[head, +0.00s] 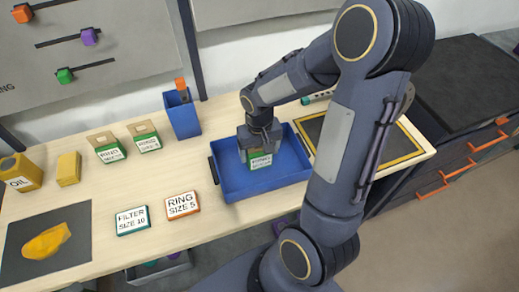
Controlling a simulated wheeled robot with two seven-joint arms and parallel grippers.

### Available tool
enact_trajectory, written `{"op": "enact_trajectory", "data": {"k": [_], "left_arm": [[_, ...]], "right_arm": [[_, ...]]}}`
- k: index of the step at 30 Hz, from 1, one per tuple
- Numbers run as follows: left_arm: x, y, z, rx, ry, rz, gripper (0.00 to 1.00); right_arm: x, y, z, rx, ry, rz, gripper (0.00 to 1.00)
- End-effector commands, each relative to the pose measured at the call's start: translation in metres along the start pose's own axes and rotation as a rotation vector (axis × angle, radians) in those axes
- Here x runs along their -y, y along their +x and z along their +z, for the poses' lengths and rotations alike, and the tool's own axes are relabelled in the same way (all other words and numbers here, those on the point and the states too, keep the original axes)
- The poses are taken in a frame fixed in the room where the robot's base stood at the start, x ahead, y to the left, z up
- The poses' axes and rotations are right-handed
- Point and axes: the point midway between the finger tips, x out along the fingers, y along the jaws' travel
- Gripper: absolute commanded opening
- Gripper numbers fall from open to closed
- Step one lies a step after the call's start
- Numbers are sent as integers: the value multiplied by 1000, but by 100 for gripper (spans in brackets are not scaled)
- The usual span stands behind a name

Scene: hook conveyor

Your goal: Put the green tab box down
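The green tab box (261,161), with a white label on its front, is inside the blue tray (232,188), near the tray's middle. My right gripper (261,148) comes down from above and is shut on the top of this box. Its fingers and palm hide the tab. I cannot tell whether the box's bottom touches the tray floor. My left gripper is not in view.
Two similar green boxes with brown tabs (109,151) (147,141) stand left of the tray. A blue bin (183,119) stands behind it. Flat boxes labelled RING (182,206) and FILTER (132,220) lie at the front left. A black yellow-edged mat (400,150) is right.

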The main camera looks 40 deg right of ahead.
Motion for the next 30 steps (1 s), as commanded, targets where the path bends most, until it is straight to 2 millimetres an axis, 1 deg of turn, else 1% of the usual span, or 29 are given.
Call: {"op": "enact_trajectory", "data": {"k": [1, 2, 9, 12, 14, 17, 24, 27, 30], "left_arm": [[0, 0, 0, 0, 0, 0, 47], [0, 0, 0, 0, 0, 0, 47], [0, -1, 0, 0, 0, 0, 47], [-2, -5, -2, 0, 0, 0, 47], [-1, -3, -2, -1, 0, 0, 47], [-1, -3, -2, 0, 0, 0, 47], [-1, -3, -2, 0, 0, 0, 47], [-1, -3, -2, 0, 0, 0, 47], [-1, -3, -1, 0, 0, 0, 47]], "right_arm": [[0, 0, 0, 0, 0, 0, 85], [0, 0, 0, 0, 0, 0, 87], [0, -1, 0, 0, 0, 0, 87], [0, -6, 0, 0, 0, 0, 87], [0, -10, -1, -4, 0, 0, 87], [0, -28, -2, -8, 1, -1, 87], [0, -80, -2, -8, 0, -1, 87], [0, -99, -1, -5, 0, -2, 87], [0, -112, -1, -4, 0, -1, 87]]}}
